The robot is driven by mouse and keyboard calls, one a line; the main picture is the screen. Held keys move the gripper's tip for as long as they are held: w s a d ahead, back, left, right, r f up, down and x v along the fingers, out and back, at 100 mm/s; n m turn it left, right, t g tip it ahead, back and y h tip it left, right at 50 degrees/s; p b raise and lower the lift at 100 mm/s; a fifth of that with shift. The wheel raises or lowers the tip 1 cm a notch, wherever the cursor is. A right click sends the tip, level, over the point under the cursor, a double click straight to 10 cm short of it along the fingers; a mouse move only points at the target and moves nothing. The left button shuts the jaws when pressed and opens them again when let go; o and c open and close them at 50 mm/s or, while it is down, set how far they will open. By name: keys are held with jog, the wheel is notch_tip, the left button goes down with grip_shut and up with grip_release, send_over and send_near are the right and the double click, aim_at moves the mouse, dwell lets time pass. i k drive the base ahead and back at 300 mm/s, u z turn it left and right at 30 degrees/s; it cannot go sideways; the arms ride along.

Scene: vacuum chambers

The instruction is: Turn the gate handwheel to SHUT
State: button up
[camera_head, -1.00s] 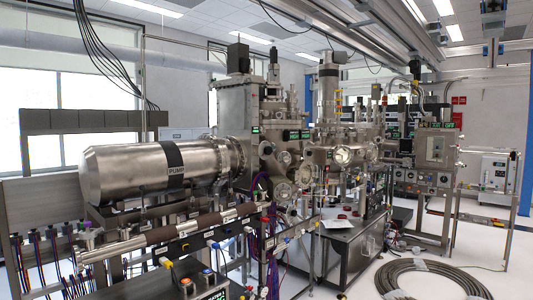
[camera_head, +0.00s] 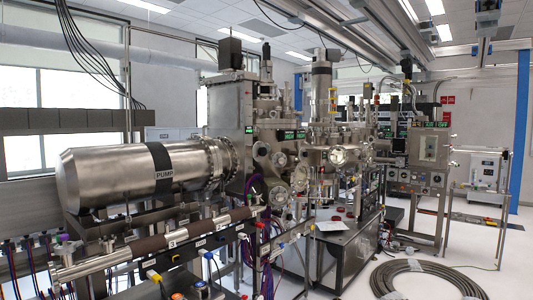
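The vacuum chambers stand across the middle of the view. A tall steel chamber body (camera_head: 226,112) joins the large cylindrical pump (camera_head: 105,185), marked PUMP, at the left. Several round flanges or wheel-like parts show on the chamber fronts, among them a bright round one (camera_head: 338,156) and a smaller one (camera_head: 280,160). I cannot tell which of these, if any, is the gate handwheel. No SHUT marking is readable, and the small green displays (camera_head: 286,135) are too small to read. My gripper is not in view.
A rail with steel and brown tubes (camera_head: 160,243), cables and connectors crosses the lower left. A low dark cabinet (camera_head: 358,250) stands below the chambers. A coiled hose (camera_head: 425,280) lies on the floor at lower right. Pale floor shows clear around it.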

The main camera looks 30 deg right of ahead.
aim_at(262, 151)
jog(key=i, duration=1.3)
jog(key=u, duration=0.05)
